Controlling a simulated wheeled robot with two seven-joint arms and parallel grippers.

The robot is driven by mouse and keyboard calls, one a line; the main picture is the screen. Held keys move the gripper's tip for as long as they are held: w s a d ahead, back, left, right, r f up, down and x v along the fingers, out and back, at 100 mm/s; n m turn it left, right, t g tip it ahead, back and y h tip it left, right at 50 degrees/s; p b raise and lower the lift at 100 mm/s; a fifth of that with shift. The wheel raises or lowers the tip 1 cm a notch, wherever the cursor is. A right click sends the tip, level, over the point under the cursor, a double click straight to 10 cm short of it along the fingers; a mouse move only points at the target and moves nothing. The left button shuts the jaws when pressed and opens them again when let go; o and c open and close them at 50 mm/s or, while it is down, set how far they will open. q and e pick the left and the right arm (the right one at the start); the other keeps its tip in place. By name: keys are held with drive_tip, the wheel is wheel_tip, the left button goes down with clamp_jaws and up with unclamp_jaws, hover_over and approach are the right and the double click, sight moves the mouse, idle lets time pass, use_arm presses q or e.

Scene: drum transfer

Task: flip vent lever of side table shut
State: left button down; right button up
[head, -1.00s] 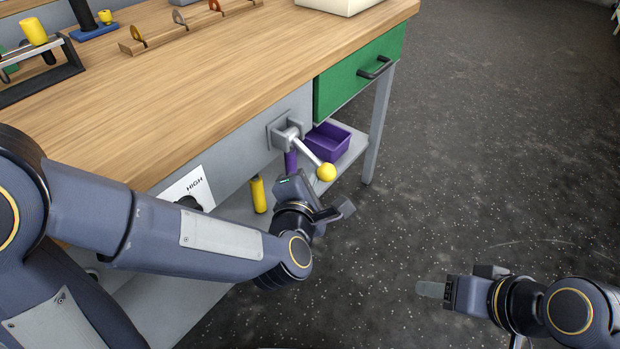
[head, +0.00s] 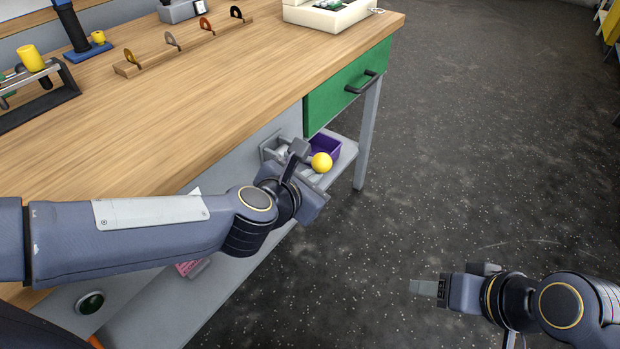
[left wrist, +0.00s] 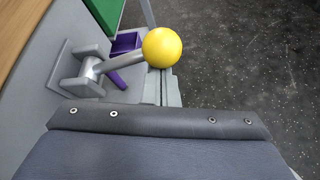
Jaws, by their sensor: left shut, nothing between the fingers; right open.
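The vent lever is on the front of the side table (head: 180,110). Its grey bracket (left wrist: 82,70) carries a metal rod (left wrist: 122,61) that sticks out and ends in a yellow ball (head: 321,162). The ball (left wrist: 162,47) also shows large in the left wrist view. My left gripper (head: 299,150) is shut and empty, close beside the lever. It covers part of the rod in the head view, and its fingers reach below the ball in the left wrist view. I cannot tell whether they touch. My right gripper (head: 430,288) is open and empty over the floor.
A green drawer (head: 335,95) with a dark handle sits beside the lever. A purple bin (head: 325,147) stands on the lower shelf behind it. A hook rack (head: 180,50) and a white box (head: 328,14) are on the tabletop.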

use_arm(q)
drive_tip(key=shift+w+a+r+n+g+h+p, duration=0.15)
drive_tip(key=shift+r+n+p, duration=0.15)
drive_tip(key=shift+r, duration=0.25)
drive_tip(key=shift+a+r+n+g+h+p, duration=0.1)
drive_tip(key=shift+r+n+g+h+p, duration=0.15)
drive_tip(key=shift+r, duration=0.25)
use_arm(e)
drive_tip(key=shift+r, duration=0.8)
use_arm(q)
drive_tip(key=shift+r, duration=0.15)
